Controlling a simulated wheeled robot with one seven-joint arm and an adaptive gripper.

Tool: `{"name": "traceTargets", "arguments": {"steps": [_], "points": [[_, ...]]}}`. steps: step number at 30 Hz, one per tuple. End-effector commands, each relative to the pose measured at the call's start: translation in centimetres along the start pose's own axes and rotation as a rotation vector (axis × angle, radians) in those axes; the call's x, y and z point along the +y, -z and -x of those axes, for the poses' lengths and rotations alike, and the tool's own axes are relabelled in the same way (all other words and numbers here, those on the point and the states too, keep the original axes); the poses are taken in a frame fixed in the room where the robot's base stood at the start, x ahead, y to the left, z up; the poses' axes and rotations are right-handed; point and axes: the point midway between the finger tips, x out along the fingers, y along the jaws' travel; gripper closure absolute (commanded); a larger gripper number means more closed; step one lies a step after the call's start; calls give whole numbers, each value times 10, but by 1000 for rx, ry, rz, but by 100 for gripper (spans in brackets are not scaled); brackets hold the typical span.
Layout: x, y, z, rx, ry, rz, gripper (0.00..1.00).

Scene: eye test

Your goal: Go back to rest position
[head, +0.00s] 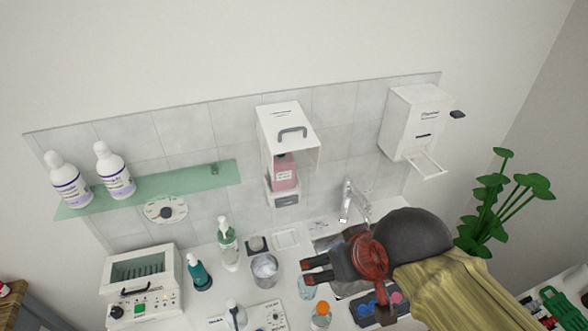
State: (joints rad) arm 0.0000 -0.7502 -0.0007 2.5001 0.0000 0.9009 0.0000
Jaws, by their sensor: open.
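My gripper (317,271) is in the lower middle of the head view, with its two dark fingers with red parts pointing left. The fingers are apart and nothing shows between them. It is above the counter, in front of the sink (328,243), and hides part of the sink. A metal cup (264,268) stands just left of the fingertips, seemingly apart from them. My arm comes in from the lower right.
A tap (347,203) rises behind my gripper. Bottles, including a green-labelled one (228,246) and an orange-capped one (321,318), stand on the counter. A white device (146,285) is at left. A green plant (490,205) is close to my arm at right. Dispensers hang on the wall.

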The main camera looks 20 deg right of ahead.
Motion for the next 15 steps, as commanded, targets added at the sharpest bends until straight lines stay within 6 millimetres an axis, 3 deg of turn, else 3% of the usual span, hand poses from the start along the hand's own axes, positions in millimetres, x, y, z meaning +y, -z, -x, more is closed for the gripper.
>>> {"name": "traceTargets", "arguments": {"steps": [15], "points": [[0,-47,-88,0,0,0,19]]}}
